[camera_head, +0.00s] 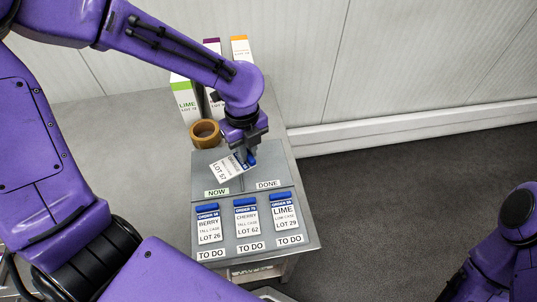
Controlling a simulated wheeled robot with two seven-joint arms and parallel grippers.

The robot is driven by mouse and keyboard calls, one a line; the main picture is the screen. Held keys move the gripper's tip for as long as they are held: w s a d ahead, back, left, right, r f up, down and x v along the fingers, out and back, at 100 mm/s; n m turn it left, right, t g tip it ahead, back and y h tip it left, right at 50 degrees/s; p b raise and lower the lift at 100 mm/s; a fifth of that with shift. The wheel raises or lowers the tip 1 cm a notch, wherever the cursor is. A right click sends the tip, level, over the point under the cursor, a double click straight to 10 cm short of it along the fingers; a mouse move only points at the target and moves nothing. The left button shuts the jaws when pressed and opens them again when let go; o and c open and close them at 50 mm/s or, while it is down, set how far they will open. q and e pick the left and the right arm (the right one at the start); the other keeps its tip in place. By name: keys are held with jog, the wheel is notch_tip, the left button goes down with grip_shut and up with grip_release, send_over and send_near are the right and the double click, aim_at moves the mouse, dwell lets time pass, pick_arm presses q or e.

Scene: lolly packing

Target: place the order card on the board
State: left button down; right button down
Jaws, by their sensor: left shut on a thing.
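My left gripper (246,152) is shut on a white order card (226,171) with a blue top strip and the text LOT 57; its other print is too small to read surely. The card is tilted, over the upper left part of the grey board (275,171), above the NOW label (216,192). I cannot tell whether it touches the board. The DONE area above the DONE label (268,184) shows no card. Along the lower row are cards for BERRY (209,227), CHERRY (247,222) and LIME (284,215), each above a TO DO label. My right gripper is out of view.
The grey table (120,135) is clear at the left.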

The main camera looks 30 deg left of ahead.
pick_arm(q)
jog(key=w+d+f+p, duration=0.1)
jog(key=w+f, duration=0.3)
jog(key=w, duration=0.4)
jog(key=p, duration=0.1)
send_over(275, 156)
notch_tip(275, 156, down, 6)
jog(key=shift+w+a+r, duration=0.1)
jog(key=shift+r, duration=0.15)
notch_tip(275, 156, down, 2)
jog(key=shift+f+p, duration=0.15)
jog(key=shift+p, duration=0.65)
jog(key=shift+f, duration=0.3)
jog(key=shift+f, duration=0.1)
jog(key=c, duration=1.1)
grip_release()
notch_tip(275, 156, up, 12)
jog(key=b, duration=0.2)
